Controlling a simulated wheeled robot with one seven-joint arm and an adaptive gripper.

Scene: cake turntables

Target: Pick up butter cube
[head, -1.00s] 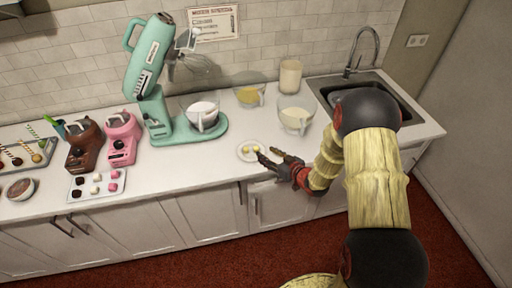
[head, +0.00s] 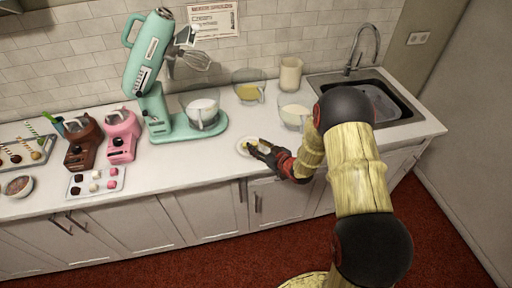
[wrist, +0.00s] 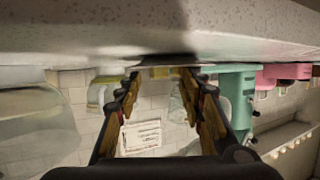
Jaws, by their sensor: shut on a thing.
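A small white plate (head: 242,149) lies on the counter near its front edge, and my gripper partly covers it. A yellow butter cube (head: 246,145) shows in the head view at the fingertips. My gripper (head: 257,147) reaches in low over the plate from the right and is shut on a butter cube. In the wrist view, which is upside down, the two fingers (wrist: 160,77) stand apart close to the counter surface. The cube between them cannot be made out there.
Glass bowls (head: 295,114) and a jar (head: 290,75) stand behind the plate. A mint stand mixer (head: 150,85) is to the left, with a sweets tray (head: 97,183) further left. The sink (head: 380,98) is to the right. The counter's front edge is close below my gripper.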

